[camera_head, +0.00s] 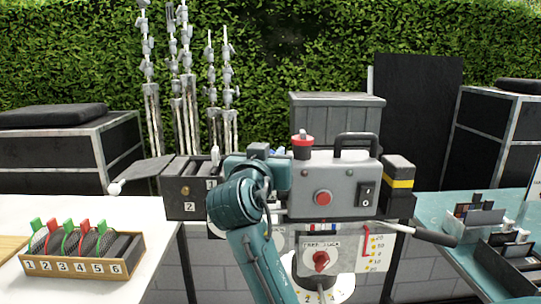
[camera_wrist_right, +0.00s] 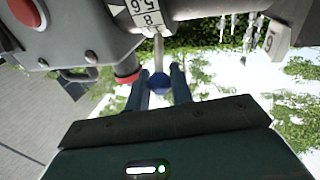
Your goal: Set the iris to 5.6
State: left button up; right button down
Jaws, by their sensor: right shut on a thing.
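A grey camera-like unit (camera_head: 322,182) stands in the middle of the head view, with a red button, a black switch and a top handle. In the right wrist view, a white scale (camera_wrist_right: 148,14) on its dark ring shows 5.6 and 8. A thin metal lever (camera_wrist_right: 158,48) comes down from the ring near the 8 and ends in a blue knob (camera_wrist_right: 158,82). My right gripper (camera_wrist_right: 160,90) has its two fingers on either side of the knob, shut on it. In the head view, my teal arm hides most of this side of the unit. My left gripper is not in view.
A numbered tray (camera_head: 80,267) with red and green handles sits on the white table at left. A dark numbered box (camera_head: 190,188) stands beside my arm. A red knob (camera_head: 320,261) is on the panel below. A teal table (camera_head: 470,232) at right holds small trays.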

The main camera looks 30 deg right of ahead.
jog(key=shift+r, duration=0.15)
jog(key=c, duration=1.3)
grip_release()
jog(key=b+v, duration=0.2)
jog(key=v, duration=1.1)
jog(key=shift+s+b, duration=0.1)
jog(key=shift+b, duration=0.25)
jog(key=shift+r, duration=0.1)
